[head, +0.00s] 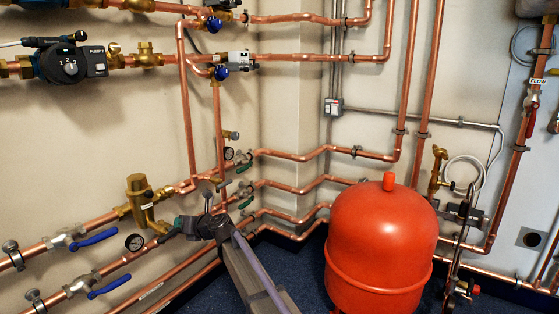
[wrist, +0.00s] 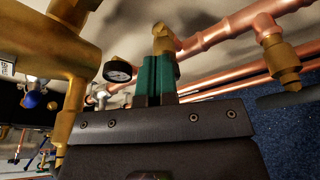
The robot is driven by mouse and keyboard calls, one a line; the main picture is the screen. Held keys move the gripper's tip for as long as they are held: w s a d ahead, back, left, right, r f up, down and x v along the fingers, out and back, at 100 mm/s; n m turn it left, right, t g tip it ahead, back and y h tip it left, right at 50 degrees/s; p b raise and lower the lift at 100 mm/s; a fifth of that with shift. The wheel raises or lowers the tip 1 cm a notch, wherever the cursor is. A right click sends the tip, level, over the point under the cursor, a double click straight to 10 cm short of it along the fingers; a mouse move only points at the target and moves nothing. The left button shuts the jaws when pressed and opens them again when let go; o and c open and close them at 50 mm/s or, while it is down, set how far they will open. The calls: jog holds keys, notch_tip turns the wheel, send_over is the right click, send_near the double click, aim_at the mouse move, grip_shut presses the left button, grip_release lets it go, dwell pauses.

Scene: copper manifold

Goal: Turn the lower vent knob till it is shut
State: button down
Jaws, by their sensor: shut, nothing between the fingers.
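Two round blue knobs show in the head view, an upper one (head: 214,23) and a lower one (head: 221,73), both on copper pipework at the upper middle. I cannot tell for certain which knob is the lower vent knob, nor how far it is turned. My gripper (head: 170,231) is low on the left, well below those knobs, beside the brass separator (head: 137,187). In the wrist view its teal fingers (wrist: 155,62) are together with nothing between them. A brass fitting (wrist: 164,38) shows just past the fingertips; I cannot tell whether they touch.
A pressure gauge (head: 134,242) is close to my gripper. Blue lever handles (head: 95,237) are on pipes at left. A red tank (head: 382,245) stands at right on the blue floor. Copper pipes run along both walls. A pump (head: 68,64) is at upper left.

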jog(key=shift+w+a+b, duration=0.3)
jog(key=shift+w+a, duration=0.25)
dwell(0.6)
jog(key=shift+r, duration=0.15)
jog(key=f+v, duration=0.1)
jog(key=v, duration=0.5)
jog(key=shift+s+d+f+p, duration=0.25)
jog(key=shift+s+p, duration=0.15)
jog(key=shift+s, duration=0.1)
